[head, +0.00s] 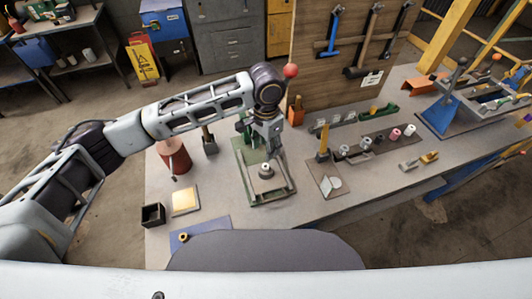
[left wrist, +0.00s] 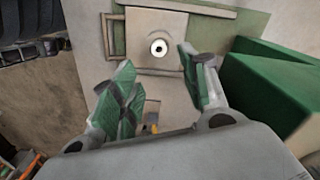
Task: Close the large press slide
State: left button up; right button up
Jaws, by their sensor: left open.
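The large green press (head: 262,192) stands on the bench in the middle of the head view. Its slide, a pale plate with a round ringed piece on it (head: 265,172), sits low on the press base; how far it is out is hard to tell. My left gripper (head: 270,143) is above the press, pointing down. In the left wrist view the slide plate (left wrist: 142,25) lies beyond the two spread green-padded fingers (left wrist: 154,68). Nothing shows between the fingers. Part of the press behind my left gripper is hidden. My right gripper is out of view.
A red-ball lever (head: 290,71) rises beside my left wrist. A red can (head: 173,156) stands left of the press. A small plate with a yellow-topped tool (head: 324,155) is to its right. A tool board (head: 345,65) stands behind. Bare bench lies at the front right.

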aim_at(262, 183)
jog(key=k, duration=1.5)
